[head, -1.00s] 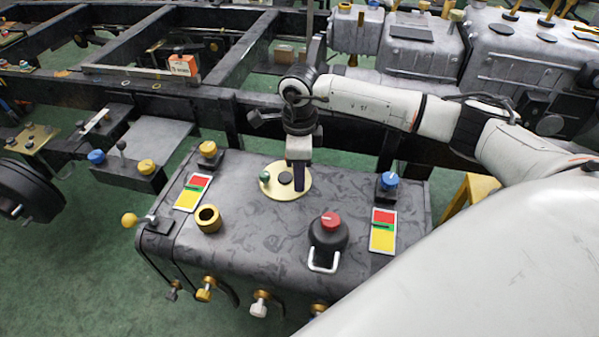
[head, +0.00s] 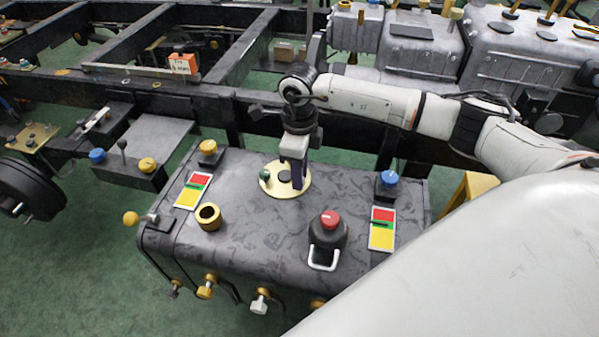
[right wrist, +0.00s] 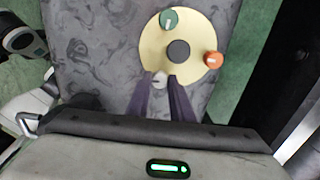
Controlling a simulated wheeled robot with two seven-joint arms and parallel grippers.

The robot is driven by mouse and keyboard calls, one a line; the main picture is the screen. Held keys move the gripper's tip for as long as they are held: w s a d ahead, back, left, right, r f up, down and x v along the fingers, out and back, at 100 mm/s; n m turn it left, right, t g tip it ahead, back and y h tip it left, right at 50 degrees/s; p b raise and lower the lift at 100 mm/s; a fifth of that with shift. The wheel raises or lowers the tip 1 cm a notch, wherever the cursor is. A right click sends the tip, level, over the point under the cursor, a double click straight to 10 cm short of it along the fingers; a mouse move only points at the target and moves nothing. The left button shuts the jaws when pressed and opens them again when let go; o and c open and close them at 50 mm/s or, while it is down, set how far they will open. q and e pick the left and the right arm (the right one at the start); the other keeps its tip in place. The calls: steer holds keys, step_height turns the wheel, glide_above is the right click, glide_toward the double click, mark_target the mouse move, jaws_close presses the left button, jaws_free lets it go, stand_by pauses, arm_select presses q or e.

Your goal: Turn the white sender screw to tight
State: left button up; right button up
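The sender is a pale yellow disc (head: 268,189) on top of the dark mottled tank (head: 280,235). The wrist view shows the disc (right wrist: 195,28) with a black centre cap (right wrist: 178,51), a green screw (right wrist: 169,20), an orange screw (right wrist: 213,59) and the white sender screw (right wrist: 160,78) at its near edge. My right gripper (right wrist: 162,84) points down at the disc, its purple fingers on both sides of the white screw with no clear gap. In the head view my right gripper (head: 298,185) hides the white screw. My left gripper is not in view.
A black cap with a red knob (head: 330,219), a brass ring (head: 208,216), a blue knob (head: 390,178) and two red-yellow gauge cards (head: 193,191) (head: 382,230) are on the tank. Black chassis rails (head: 350,125) run behind it.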

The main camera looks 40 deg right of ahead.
steer(key=o, duration=0.4)
steer(key=shift+r, duration=0.15)
step_height(320, 180, up, 10)
steer(key=shift+r+p, duration=0.1)
steer(key=shift+p, duration=0.3)
